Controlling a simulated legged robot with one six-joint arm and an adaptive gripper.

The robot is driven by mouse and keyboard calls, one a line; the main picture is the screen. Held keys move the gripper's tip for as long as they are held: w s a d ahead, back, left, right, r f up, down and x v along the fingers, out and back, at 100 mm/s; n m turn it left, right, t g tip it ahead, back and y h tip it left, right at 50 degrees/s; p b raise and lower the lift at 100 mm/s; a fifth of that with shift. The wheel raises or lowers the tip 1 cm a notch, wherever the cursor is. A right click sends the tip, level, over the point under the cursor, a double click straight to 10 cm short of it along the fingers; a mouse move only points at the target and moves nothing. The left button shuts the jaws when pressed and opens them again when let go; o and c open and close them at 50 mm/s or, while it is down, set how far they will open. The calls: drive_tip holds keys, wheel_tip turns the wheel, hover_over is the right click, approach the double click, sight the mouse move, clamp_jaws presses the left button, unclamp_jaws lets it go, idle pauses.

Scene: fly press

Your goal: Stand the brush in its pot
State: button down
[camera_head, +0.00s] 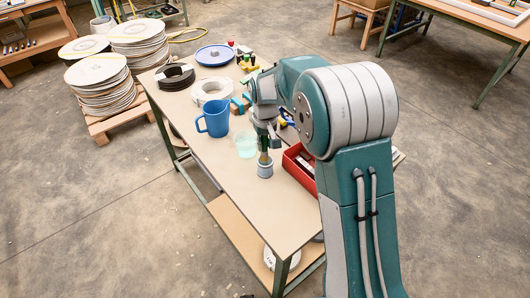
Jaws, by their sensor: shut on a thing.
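My gripper (266,143) points down over the near half of the bench and is shut on the brush (264,158). The brush shows as a short, upright, yellowish-brown piece below the jaws; its upper part is hidden by the gripper. A small grey pot (265,171) stands upright on the bench top directly under the brush. The brush's lower end meets the pot's mouth in this view. I cannot tell how far inside it reaches or whether it touches the bottom.
A pale green translucent cup (245,145) stands close left of my gripper, with a blue jug (214,118) beyond. A red bin (299,170) is close on the right. Rolls (211,90) and small tools lie farther back. The bench (262,209) is clear in front.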

sight(265, 159)
drive_tip(key=shift+f, duration=1.8)
drive_tip(key=shift+f, duration=0.15)
drive_tip(key=c, duration=0.5)
unclamp_jaws()
wheel_tip(265, 159, up, 12)
drive_tip(key=shift+d+r, duration=0.1)
drive_tip(key=shift+r, duration=0.1)
